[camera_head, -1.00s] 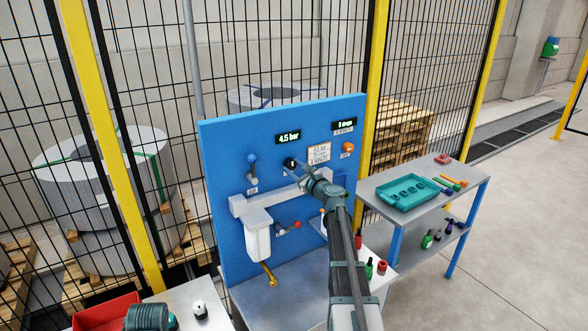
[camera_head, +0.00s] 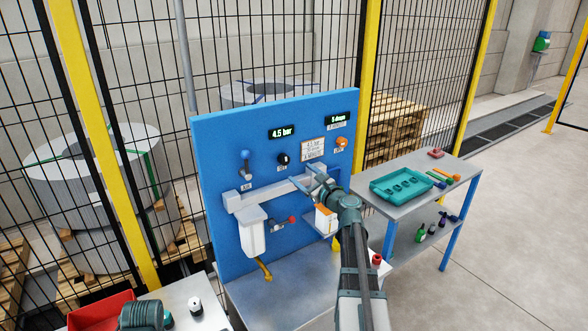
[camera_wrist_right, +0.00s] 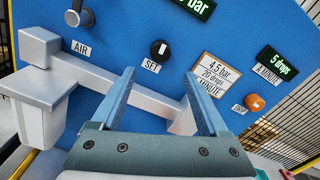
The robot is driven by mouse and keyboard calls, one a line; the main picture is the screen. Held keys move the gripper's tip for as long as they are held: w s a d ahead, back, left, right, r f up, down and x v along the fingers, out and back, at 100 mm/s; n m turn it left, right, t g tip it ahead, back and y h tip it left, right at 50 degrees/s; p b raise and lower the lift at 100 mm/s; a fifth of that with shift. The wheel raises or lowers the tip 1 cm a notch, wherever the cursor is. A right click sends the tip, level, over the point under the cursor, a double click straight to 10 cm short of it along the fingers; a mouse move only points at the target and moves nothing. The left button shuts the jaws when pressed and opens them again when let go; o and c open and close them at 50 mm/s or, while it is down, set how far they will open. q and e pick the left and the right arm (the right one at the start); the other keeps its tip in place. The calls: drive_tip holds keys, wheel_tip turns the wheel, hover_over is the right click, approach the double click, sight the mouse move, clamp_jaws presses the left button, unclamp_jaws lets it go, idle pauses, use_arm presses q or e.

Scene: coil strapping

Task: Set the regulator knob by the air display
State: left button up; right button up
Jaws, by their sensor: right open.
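The black regulator knob (camera_head: 283,158), labelled SET, is on the blue panel (camera_head: 222,180) below the air display (camera_head: 282,132), which reads 4.5 bar. In the right wrist view the knob (camera_wrist_right: 160,48) shows a white mark, and the air display (camera_wrist_right: 198,5) is partly cut off. A card (camera_wrist_right: 218,70) with an orange border reads 4.5 bar and 20 drops a minute. My right gripper (camera_head: 318,176) is open and empty, apart from the knob, to its lower right in the head view. In the wrist view its fingers (camera_wrist_right: 158,100) point toward the panel below the knob. My left gripper is not in view.
A blue-handled AIR lever (camera_head: 246,165) is left of the knob. An orange drip knob (camera_head: 342,143) and a 5 drops display (camera_head: 338,120) are to the right. A grey pipe block (camera_head: 262,192) runs below. A side table (camera_head: 432,165) holds a teal tray (camera_head: 400,186).

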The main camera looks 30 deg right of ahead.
drive_tip(key=shift+s+d, duration=0.1)
drive_tip(key=shift+s, duration=2)
drive_tip(key=w+a+f+n+g+y+b, duration=0.1)
drive_tip(key=a+f+n+g+y, duration=0.25)
drive_tip(key=a, duration=0.55)
drive_tip(key=w+a+f+n+g+y+b, duration=0.1)
drive_tip(key=a+f+n+y, duration=0.1)
drive_tip(key=a+f+n, duration=0.5)
drive_tip(key=s+a+f+n+g+b, duration=0.1)
drive_tip(key=s+a+f+n+g, duration=0.25)
drive_tip(key=a, duration=0.35)
drive_tip(key=s+a+f+n+g+b, duration=0.1)
drive_tip(key=s+a+f+n+g, duration=0.2)
drive_tip(key=a, duration=0.4)
drive_tip(key=s+a+f+n+g, duration=0.1)
drive_tip(key=s+a+f+n, duration=0.2)
drive_tip(key=a, duration=0.5)
drive_tip(key=s+a+f+n+g+h+b, duration=0.1)
drive_tip(key=s+a+f+n+g+h, duration=0.1)
drive_tip(key=s+n, duration=0.5)
drive_tip(key=s+a+f+n+g+h+b, duration=0.2)
drive_tip(key=s+a+f+n+g+h, duration=0.1)
drive_tip(key=s+f+n, duration=0.4)
drive_tip(key=shift+s+a+f+n+g+h+b, duration=0.25)
drive_tip(key=shift+s+n+g+h, duration=0.35)
drive_tip(key=shift+s+h, duration=0.65)
drive_tip(key=shift+d, duration=0.25)
